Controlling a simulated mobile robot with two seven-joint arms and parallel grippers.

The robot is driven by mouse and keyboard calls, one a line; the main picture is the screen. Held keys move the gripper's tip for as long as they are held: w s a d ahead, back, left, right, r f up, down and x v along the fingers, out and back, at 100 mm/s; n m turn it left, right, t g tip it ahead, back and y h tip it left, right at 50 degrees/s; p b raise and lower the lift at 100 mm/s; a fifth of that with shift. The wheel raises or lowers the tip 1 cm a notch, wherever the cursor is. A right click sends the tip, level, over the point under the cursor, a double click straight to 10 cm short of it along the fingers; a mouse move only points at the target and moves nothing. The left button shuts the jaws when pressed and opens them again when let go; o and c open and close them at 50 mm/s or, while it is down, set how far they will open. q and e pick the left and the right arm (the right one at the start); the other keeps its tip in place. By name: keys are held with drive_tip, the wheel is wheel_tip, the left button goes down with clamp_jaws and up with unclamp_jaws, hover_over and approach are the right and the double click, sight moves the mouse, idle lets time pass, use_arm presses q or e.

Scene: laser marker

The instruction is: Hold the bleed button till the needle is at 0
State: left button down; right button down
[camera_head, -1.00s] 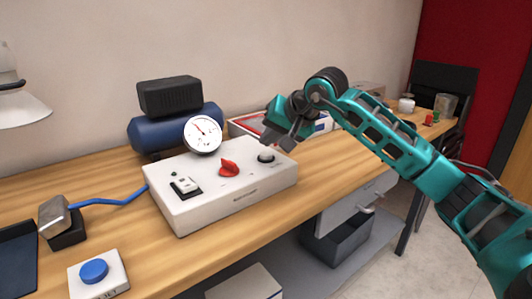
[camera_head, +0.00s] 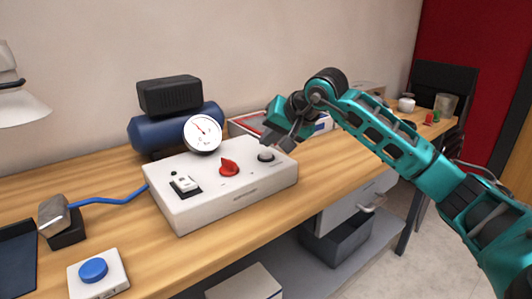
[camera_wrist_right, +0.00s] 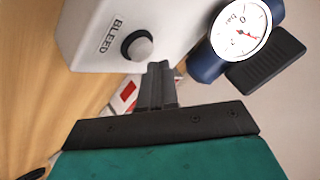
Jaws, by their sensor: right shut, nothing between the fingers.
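The white control box (camera_head: 215,205) sits on the wooden table with a red knob (camera_head: 229,167) and a white switch (camera_head: 185,184) on top. My left gripper is not in view.
A blue tank with a black top (camera_head: 170,98) stands behind the box. A flat framed box (camera_head: 245,124) lies behind my right gripper.

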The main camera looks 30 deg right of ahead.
drive_tip(key=shift+f, duration=0.25)
drive_tip(key=shift+f, duration=0.25)
idle(0.3)
drive_tip(key=shift+f+b, duration=0.3)
drive_tip(key=shift+b, duration=0.15)
idle(0.9)
idle(2.4)
idle(0.5)
drive_tip(key=shift+r+p, duration=0.6)
drive_tip(key=shift+r, duration=0.35)
drive_tip(key=shift+r, duration=0.1)
